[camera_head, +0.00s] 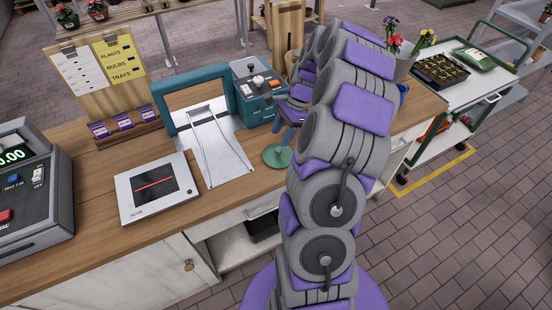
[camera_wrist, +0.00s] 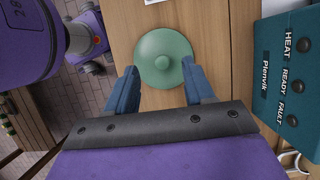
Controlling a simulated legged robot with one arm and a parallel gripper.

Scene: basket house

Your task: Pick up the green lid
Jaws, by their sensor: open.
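The green lid (camera_head: 277,156) is a round disc with a small knob, lying on the wooden counter beside the metal tray. In the wrist view the lid (camera_wrist: 152,48) lies between and just beyond the fingertips. My gripper (camera_wrist: 159,67) is open, with one blue finger on each side of the lid's near part. In the head view my gripper (camera_head: 287,134) is just above the lid, and my arm hides part of the area. I cannot tell whether the fingers touch the lid.
A teal machine (camera_head: 255,88) marked HEAT, READY and FAULT stands close by, at the right in the wrist view (camera_wrist: 288,75). A teal-framed metal tray (camera_head: 216,140), a flat scanner (camera_head: 155,190) and a cash register (camera_head: 28,190) stand to the left. A plant cart (camera_head: 440,110) stands right.

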